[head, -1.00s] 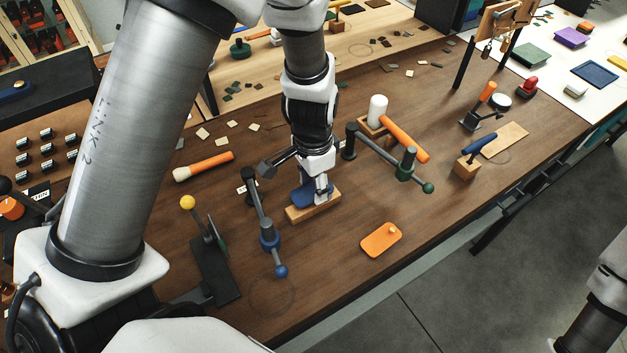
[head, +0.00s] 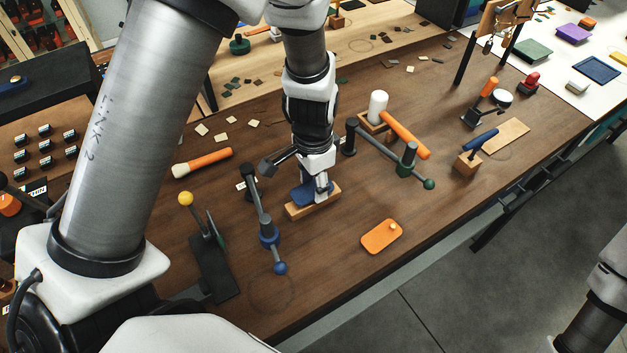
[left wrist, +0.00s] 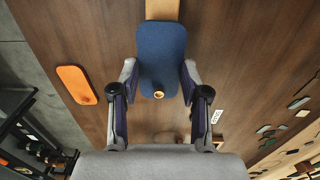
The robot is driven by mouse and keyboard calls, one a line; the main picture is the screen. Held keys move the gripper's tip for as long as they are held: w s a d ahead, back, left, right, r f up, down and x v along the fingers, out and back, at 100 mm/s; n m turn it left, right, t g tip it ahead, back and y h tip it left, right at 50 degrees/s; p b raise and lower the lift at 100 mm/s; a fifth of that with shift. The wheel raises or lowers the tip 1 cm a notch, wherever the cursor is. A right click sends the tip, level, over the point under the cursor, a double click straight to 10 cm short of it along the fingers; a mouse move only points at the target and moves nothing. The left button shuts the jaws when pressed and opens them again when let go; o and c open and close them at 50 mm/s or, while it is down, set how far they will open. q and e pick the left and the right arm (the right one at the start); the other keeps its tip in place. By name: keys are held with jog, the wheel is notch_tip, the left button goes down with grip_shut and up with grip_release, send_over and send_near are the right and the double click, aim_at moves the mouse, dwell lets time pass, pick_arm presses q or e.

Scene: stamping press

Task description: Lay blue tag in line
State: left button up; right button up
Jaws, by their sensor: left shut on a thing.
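The blue tag (left wrist: 161,50) is a flat rounded plate with a small brass-coloured knob at one end. In the left wrist view it lies between the fingers of my left gripper (left wrist: 157,92), which is shut on it. In the head view the tag (head: 303,194) is mostly hidden behind the gripper (head: 318,192). It is over a light wooden block (head: 317,208); I cannot tell if it touches it. An orange tag (head: 381,236) lies flat on the brown bench to the right, and also shows in the left wrist view (left wrist: 76,85). My right gripper is not in view.
A press with a blue handle (head: 268,235) stands left of the gripper, and one with a green handle (head: 407,160) to the right. The front right bench is clear.

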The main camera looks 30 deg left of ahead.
pick_arm(q)
jog(key=shift+f, duration=0.2)
jog(key=shift+f+b, duration=0.3)
jog(key=shift+b, duration=0.1)
jog(key=shift+f+b, duration=0.55)
jog(key=shift+f, duration=0.15)
jog(key=o, duration=1)
jog(key=shift+c, duration=0.6)
notch_tip(320, 180, up, 7)
jog(key=p, duration=0.6)
jog(key=shift+r, duration=0.15)
